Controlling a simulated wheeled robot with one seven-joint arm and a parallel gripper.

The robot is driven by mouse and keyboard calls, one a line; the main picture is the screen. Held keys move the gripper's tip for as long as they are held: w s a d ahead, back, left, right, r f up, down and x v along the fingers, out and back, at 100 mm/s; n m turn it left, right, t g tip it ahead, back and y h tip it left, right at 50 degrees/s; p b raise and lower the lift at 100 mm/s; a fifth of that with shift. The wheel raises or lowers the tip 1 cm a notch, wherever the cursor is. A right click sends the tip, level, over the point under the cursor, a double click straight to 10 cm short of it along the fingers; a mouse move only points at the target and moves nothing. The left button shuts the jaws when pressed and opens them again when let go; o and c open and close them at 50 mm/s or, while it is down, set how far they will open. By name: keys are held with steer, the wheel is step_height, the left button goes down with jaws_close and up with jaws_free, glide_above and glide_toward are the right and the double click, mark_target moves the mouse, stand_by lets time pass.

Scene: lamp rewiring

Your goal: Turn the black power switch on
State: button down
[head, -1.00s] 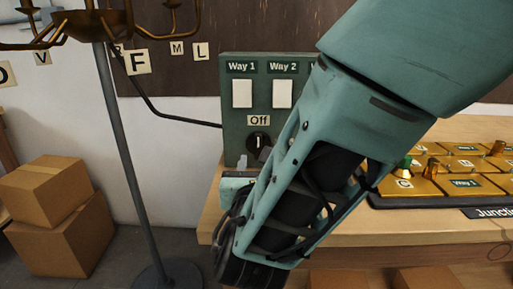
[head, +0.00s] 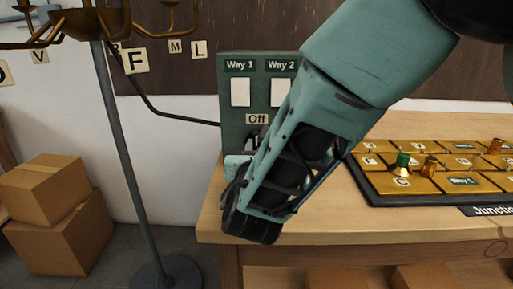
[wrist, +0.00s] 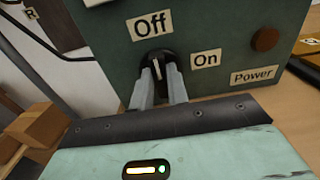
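The black power switch (wrist: 157,66) is a round knob with a pale mark on its ridge, on the front of a green box (wrist: 90,45). The mark points up toward the "Off" label (wrist: 149,28). The "On" label (wrist: 205,59) is to the right of the knob. My gripper (wrist: 160,78) has its two grey fingers at the knob, one on each side of the ridge, with a narrow gap between them. I cannot tell whether they press on it. In the head view my arm hides most of the switch.
A "Power" label and a brown round button (wrist: 265,40) are on the box's right side. The wooden table (head: 330,225) carries a gold junction board (head: 440,165) to the right. A lamp pole (head: 123,165) and cardboard boxes (head: 62,230) are at the left.

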steer(key=shift+f+b, duration=0.15)
steer(key=shift+b, duration=0.4)
steer(key=shift+f+m+b, duration=0.15)
steer(key=shift+m+b, duration=0.65)
steer(key=shift+b, duration=0.25)
steer(key=m+b, duration=0.1)
steer(key=b, duration=0.2)
steer(key=m+b, duration=0.2)
steer(key=b, duration=0.1)
steer(key=shift+d+f, duration=0.15)
steer(key=shift+f, duration=0.05)
steer(key=m+b, duration=0.4)
steer(key=b, duration=0.3)
steer(key=shift+d+f+b, duration=0.1)
steer(key=shift+b, duration=0.25)
steer(key=m+b, duration=0.4)
steer(key=b, duration=0.5)
steer(key=shift+d+f, duration=0.1)
steer(key=m+b, duration=0.4)
steer(key=b, duration=0.3)
steer(key=shift+r+m+b, duration=0.2)
steer(key=shift+m+b, duration=0.4)
steer(key=shift+b, duration=0.25)
steer(key=shift+r, duration=0.15)
